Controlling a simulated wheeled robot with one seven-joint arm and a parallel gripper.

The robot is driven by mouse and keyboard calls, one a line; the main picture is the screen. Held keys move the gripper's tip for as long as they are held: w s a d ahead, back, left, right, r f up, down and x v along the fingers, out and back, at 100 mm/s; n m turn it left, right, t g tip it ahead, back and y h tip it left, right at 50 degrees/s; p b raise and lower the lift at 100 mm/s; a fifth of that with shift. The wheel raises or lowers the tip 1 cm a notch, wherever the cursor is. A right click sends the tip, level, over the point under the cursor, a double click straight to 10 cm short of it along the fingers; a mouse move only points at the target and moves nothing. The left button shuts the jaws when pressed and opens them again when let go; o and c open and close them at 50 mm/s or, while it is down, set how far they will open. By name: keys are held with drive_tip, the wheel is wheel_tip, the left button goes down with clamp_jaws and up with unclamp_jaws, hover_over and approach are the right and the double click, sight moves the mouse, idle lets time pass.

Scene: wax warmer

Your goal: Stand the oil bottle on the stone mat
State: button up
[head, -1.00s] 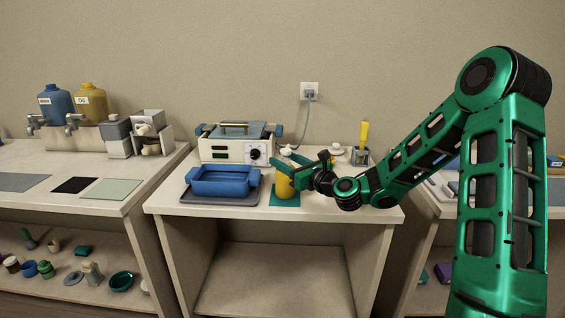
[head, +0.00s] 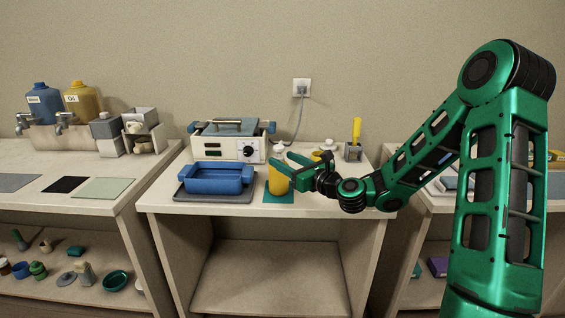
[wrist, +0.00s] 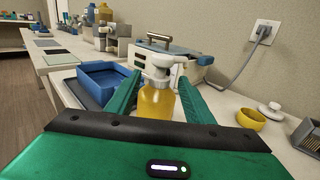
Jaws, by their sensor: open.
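The oil bottle (head: 279,183), yellow with a white pump top, stands upright on a teal mat (head: 287,198) on the middle table. In the wrist view the bottle (wrist: 156,103) is between the two green fingers of my gripper (wrist: 158,88), with its white pump head above them. My gripper (head: 287,167) is open around the bottle, and I cannot tell whether either finger touches it. A grey mat (head: 14,182), a black mat (head: 65,184) and a pale green mat (head: 103,188) lie bare on the left table. I cannot tell for certain which is the stone mat.
A blue tray (head: 217,187) on a dark grey mat sits left of the bottle. The wax warmer (head: 228,148) stands behind. A yellow bowl (wrist: 251,119) and a grey holder (head: 353,152) are to the right. Dispensers with taps (head: 62,124) stand behind the left table's mats.

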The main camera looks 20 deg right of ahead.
drive_tip(key=shift+s+d, duration=0.25)
drive_tip(key=shift+s, duration=0.35)
drive_tip(key=shift+s, duration=0.1)
